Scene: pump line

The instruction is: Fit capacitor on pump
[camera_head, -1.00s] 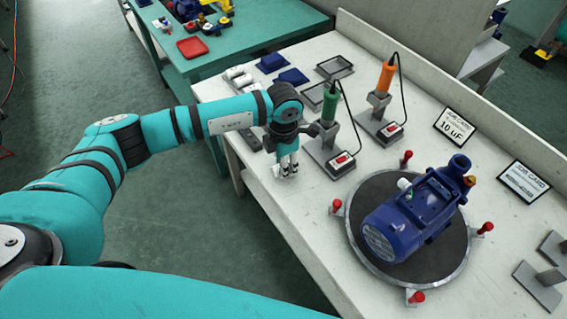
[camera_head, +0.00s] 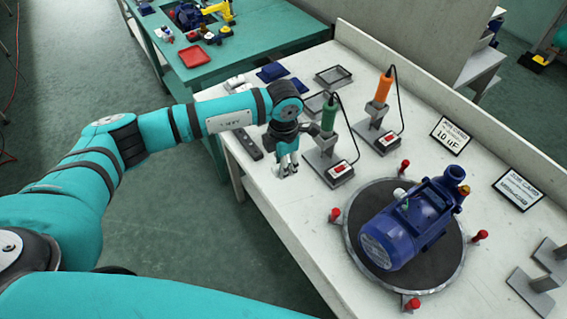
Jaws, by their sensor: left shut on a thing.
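The blue pump (camera_head: 400,235) lies on a round turntable (camera_head: 455,255) on the white bench, with a small white part (camera_head: 399,194) on its far side. My left gripper (camera_head: 286,168) points down over the bench's left part, shut on a small pale thing. It looks like a white capacitor, mostly hidden by the fingers. It is left of the pump and well apart from it. More white capacitors (camera_head: 236,82) lie at the far left of the bench, partly behind my arm. My right gripper is out of view.
Tool stands with a green-handled tool (camera_head: 328,118) and an orange-handled tool (camera_head: 383,88) stand between gripper and back edge. Red clamps (camera_head: 335,214) ring the turntable. Job cards (camera_head: 450,136) stand at the back, one reading 10 uF.

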